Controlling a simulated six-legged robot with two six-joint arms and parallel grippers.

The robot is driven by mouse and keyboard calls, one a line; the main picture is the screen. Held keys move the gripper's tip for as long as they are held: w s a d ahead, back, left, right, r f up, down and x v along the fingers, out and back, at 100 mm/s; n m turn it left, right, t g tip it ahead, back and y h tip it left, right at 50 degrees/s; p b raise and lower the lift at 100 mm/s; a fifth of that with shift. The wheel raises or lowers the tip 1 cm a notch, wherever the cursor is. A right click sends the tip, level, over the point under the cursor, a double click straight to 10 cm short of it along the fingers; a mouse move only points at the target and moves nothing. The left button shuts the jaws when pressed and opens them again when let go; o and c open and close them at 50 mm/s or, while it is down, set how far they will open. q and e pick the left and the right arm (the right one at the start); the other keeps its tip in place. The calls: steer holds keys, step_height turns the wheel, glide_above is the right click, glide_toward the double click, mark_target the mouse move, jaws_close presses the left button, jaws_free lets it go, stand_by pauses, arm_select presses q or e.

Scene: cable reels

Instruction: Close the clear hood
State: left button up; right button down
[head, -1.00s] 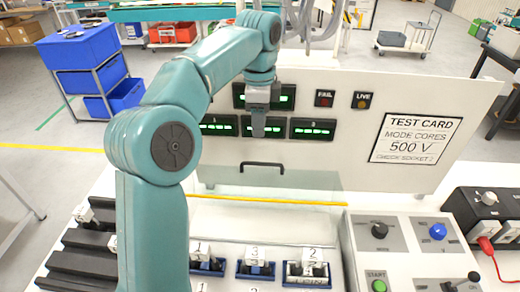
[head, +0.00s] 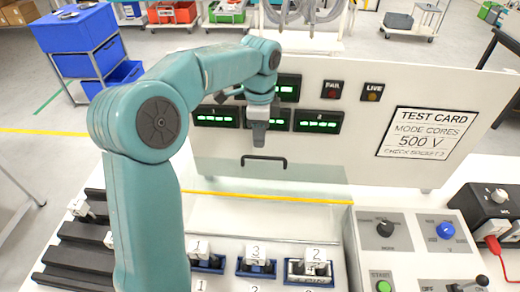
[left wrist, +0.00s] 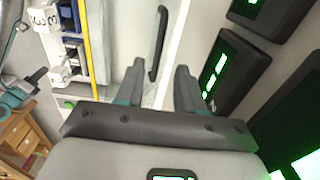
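The clear hood (head: 300,173) is a see-through panel in front of the white upright board, its lower part reaching toward the yellow strip. Its black bar handle (head: 263,159) is near its upper edge; the handle also shows in the left wrist view (left wrist: 158,45). My left gripper (head: 259,142) points down just above the handle in the head view. In the left wrist view its two fingers (left wrist: 161,70) are apart with nothing between them, and the handle lies beyond the tips, roughly in line with the gap. I see no contact. My right gripper is out of view.
The white board carries green displays (head: 318,121) and a test card (head: 420,133). Numbered white blocks in blue holders (head: 257,265) sit below the hood. A grey control box (head: 418,245) with knobs stands to the right; black rails (head: 85,245) lie at left.

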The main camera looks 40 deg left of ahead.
mark_target(259, 157)
arm_select(q)
step_height(259, 157, down, 6)
steer(key=shift+s+a+f, duration=0.1)
steer(key=shift+s+a, duration=0.05)
steer(key=shift+w+f, duration=0.2)
steer(key=shift+f, duration=0.2)
steer(key=shift+s+d, duration=0.1)
steer(key=shift+d, duration=0.15)
steer(key=shift+a, duration=0.1)
steer(key=shift+c, duration=0.4)
steer(key=shift+a, duration=0.15)
steer(key=c, duration=0.5)
jaws_close()
